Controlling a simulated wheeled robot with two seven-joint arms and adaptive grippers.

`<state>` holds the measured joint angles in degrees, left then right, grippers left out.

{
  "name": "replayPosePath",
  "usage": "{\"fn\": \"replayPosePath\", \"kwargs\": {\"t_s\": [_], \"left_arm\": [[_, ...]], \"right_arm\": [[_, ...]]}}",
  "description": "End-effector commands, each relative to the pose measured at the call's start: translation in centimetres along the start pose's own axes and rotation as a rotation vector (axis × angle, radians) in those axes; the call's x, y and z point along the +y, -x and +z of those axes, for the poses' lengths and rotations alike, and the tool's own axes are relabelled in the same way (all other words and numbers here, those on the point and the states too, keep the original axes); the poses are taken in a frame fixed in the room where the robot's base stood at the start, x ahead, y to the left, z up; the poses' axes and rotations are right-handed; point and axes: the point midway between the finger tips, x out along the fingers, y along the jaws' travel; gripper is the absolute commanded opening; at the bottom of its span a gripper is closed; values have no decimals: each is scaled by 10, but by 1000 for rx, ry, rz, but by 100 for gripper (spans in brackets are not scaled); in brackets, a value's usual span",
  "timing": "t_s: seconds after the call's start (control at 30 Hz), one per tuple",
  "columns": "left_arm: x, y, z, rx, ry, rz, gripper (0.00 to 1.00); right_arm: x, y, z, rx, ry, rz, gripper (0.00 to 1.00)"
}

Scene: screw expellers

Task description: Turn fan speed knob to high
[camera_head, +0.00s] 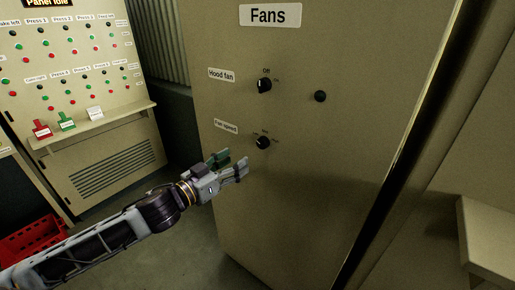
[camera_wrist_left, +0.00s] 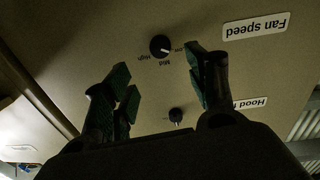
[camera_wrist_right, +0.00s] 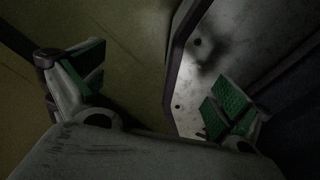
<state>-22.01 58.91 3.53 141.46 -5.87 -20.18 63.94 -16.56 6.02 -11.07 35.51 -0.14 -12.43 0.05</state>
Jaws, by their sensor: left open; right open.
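The black fan speed knob (camera_head: 263,142) sits on the beige Fans cabinet (camera_head: 330,160), below the hood fan knob (camera_head: 265,85). My left gripper (camera_head: 232,163) is open, just left of and below the fan speed knob in the head view. In the left wrist view, the fan speed knob (camera_wrist_left: 161,46) appears upside down, beyond the open fingers and apart from them. Its white mark seems to lie toward the Low side; High is printed on the other side. My right gripper (camera_wrist_right: 155,85) is open and empty, away from the knobs.
A small round black knob (camera_head: 320,96) is right of the hood fan knob. A button panel (camera_head: 75,90) with a ledge stands at the left. A red crate (camera_head: 33,240) is on the floor. A beige box edge (camera_head: 490,235) is at the right.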

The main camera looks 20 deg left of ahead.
Motion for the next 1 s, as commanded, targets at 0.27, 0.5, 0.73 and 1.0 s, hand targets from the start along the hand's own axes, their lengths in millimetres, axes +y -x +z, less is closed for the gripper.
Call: {"fn": "replayPosePath", "kwargs": {"t_s": [0.27, 0.5, 0.73, 1.0], "left_arm": [[0, -9, 0, 1, 0, 0, 57], [-1, -17, -1, 2, 0, -2, 57], [0, -25, -1, 1, 0, -1, 57], [-1, -34, -1, 1, 0, -1, 57]], "right_arm": [[4, 0, -3, 3, 1, 4, 100], [3, 2, -2, 3, 0, 3, 100], [2, 3, 0, -1, 1, 2, 100], [-3, 5, 8, -9, 0, -3, 100]]}}
